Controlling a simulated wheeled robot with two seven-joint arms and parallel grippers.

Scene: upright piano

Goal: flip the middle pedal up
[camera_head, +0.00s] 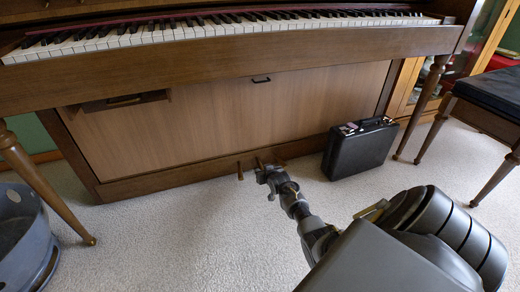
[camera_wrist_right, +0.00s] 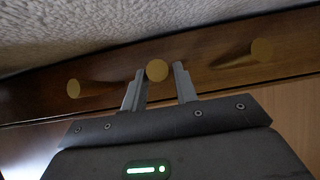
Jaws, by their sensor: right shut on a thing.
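Several details of the piano's foot show in the right wrist view, which is turned so the carpet is at the top. The middle pedal (camera_wrist_right: 157,71) shows its round brass end between the two fingertips of my right gripper (camera_wrist_right: 158,78). The fingers are shut on it, one on each side. Two other pedals stand apart from the fingers, one at the left (camera_wrist_right: 73,89) and one at the right (camera_wrist_right: 262,50). In the head view, my right gripper (camera_head: 264,175) is low at the piano's base and partly hides the pedals; one pedal (camera_head: 240,171) shows just left of it. My left gripper is out of view.
The upright piano (camera_head: 220,110) stands behind the pedals. A black briefcase (camera_head: 358,150) stands on the carpet right of my gripper. A dark bench (camera_head: 490,95) is at the right edge. A grey round bin (camera_head: 25,240) is at the left. The carpet between is clear.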

